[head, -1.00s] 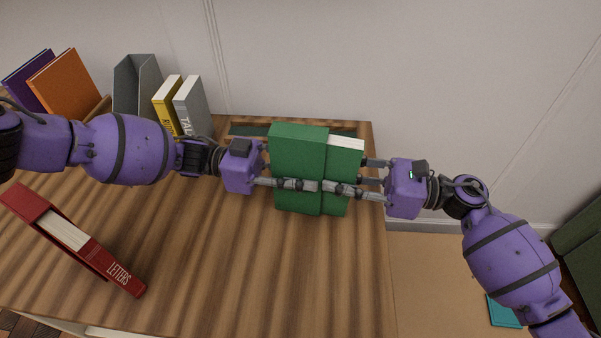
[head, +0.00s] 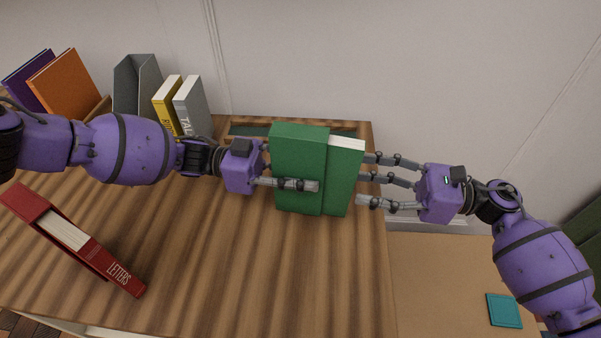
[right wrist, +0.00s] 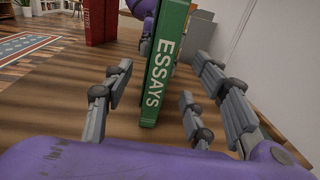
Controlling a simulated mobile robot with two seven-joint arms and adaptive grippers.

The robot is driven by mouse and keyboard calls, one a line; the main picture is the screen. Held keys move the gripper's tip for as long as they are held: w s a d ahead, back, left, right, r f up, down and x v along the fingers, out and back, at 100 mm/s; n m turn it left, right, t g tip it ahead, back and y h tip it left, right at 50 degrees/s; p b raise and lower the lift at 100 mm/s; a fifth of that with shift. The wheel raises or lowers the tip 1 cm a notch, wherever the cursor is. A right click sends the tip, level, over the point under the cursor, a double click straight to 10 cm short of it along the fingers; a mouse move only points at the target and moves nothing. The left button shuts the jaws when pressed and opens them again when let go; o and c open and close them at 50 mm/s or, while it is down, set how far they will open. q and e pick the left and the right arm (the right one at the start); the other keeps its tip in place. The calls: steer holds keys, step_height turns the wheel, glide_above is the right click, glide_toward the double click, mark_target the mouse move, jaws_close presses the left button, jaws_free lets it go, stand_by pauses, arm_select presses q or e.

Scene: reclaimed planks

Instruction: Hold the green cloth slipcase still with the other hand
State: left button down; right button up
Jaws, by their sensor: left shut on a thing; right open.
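The green cloth slipcase (head: 297,155) stands on the wooden table, and a green book (head: 340,178) with pale page edges sticks out of its right side. The book's spine reads ESSAYS in the right wrist view (right wrist: 162,72). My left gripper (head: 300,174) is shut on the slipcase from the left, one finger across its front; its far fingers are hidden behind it. My right gripper (head: 365,180) is open and empty just right of the book. In the right wrist view its fingers (right wrist: 155,98) are spread either side of the spine, apart from it.
Yellow (head: 166,105) and grey (head: 191,107) books and a grey holder (head: 137,85) stand at back left. A shallow tray (head: 240,124) is behind the slipcase. The front middle is clear.

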steer(key=shift+d, duration=0.35)
steer(key=shift+o, duration=0.3)
steer(key=o, duration=0.5)
steer(key=shift+d, duration=0.1)
steer(key=s+d, duration=0.1)
steer(key=d, duration=1)
steer(key=shift+s+d, duration=0.25)
steer(key=shift+d, duration=0.15)
steer(key=shift+c, duration=0.4)
